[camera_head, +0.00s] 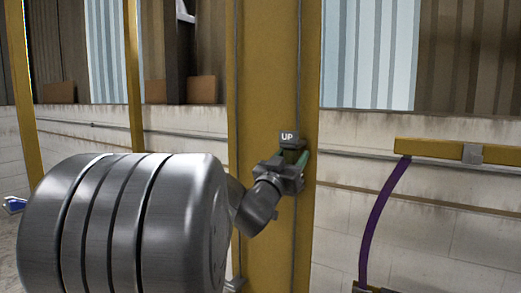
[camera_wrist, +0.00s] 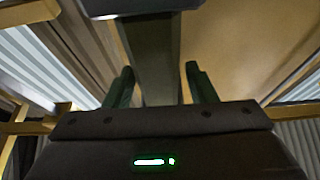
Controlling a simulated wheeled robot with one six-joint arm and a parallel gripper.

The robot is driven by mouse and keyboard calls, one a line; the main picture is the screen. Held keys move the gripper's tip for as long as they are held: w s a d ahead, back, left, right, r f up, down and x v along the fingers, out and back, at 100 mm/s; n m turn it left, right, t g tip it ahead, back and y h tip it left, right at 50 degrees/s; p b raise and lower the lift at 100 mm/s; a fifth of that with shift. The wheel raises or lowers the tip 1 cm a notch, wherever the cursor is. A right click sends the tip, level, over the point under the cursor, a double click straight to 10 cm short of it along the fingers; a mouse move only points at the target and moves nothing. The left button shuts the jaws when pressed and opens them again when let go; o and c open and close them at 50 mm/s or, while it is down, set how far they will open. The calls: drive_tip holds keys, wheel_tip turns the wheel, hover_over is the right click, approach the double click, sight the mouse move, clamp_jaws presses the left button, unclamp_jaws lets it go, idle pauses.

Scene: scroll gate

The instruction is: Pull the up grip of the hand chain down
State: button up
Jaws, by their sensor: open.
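The up grip carries a grey label plate (camera_head: 289,137) reading "UP" and hangs in front of a yellow post. In the head view its lower part is mostly hidden by my gripper (camera_head: 294,160). In the wrist view the up grip (camera_wrist: 158,60) is a dark upright bar under a dark plate at the top edge. My gripper (camera_wrist: 161,84) is open, with one finger on each side of the bar. Gaps show between the bar and both fingers in this view; depth is hard to tell. The hand chain (camera_head: 298,75) runs as a thin line up the post.
The yellow post (camera_head: 268,60) stands right behind my gripper. A yellow horizontal bar (camera_head: 430,149) with a purple hose (camera_head: 377,215) is to the right. A pale wall (camera_head: 450,230) with thin pipes lies behind. My large grey arm link covers the lower left of the head view.

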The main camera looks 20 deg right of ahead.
drive_tip(key=shift+x, duration=0.75)
clamp_jaws()
drive_tip(key=shift+f, duration=0.1)
